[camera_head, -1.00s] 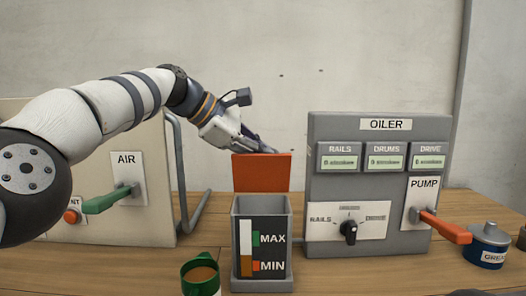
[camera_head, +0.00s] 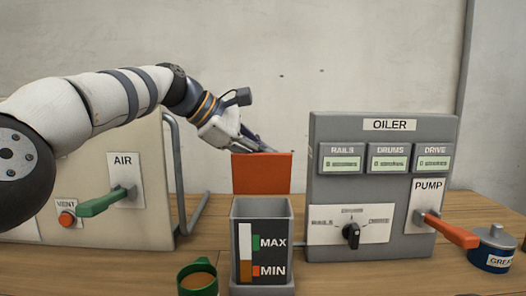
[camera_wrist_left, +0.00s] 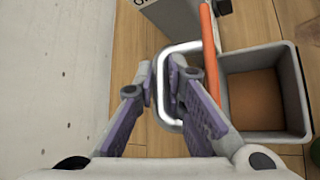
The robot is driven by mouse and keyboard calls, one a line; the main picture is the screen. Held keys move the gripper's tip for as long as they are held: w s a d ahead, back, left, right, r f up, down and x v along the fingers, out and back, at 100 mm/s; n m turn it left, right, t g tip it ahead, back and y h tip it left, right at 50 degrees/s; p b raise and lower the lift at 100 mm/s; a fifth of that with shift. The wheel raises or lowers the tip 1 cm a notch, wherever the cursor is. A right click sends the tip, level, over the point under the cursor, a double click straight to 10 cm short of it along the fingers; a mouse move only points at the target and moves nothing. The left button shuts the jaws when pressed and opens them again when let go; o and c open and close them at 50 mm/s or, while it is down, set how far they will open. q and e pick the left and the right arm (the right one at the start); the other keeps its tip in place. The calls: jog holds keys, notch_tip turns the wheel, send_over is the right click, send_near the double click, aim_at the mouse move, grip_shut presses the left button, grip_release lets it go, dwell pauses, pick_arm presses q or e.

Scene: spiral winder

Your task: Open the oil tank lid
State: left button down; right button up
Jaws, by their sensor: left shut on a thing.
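The oil tank (camera_head: 240,209) is a grey box with a MAX/MIN gauge on its front. Its orange lid (camera_head: 263,173) stands upright at the tank's back edge, and the tank mouth is uncovered. In the left wrist view the lid (camera_wrist_left: 209,45) is seen edge-on beside the open tank (camera_wrist_left: 289,88), with a brown surface inside. My left gripper (camera_head: 262,146) is behind the lid's top. In the wrist view my left gripper (camera_wrist_left: 162,88) is shut on the bar of the lid's silver loop handle (camera_wrist_left: 183,47). My right gripper is in neither view.
A green cup of brown liquid (camera_head: 198,279) stands just left of the tank's front. The OILER panel (camera_head: 382,180) with its orange PUMP lever (camera_head: 452,232) is on the right. The AIR cabinet (camera_head: 150,205) with a green lever is on the left.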

pick_arm(q)
jog(key=shift+w+a+f, duration=0.25)
jog(key=shift+w+f, duration=0.2)
jog(key=shift+f, duration=0.05)
jog(key=c, duration=2)
grip_release()
jog(key=shift+o, duration=0.4)
jog(key=shift+w+d+f, duration=0.1)
jog(key=shift+w+f, duration=0.2)
jog(key=shift+w, duration=0.1)
jog(key=shift+s+r, duration=0.2)
jog(key=shift+r, duration=0.25)
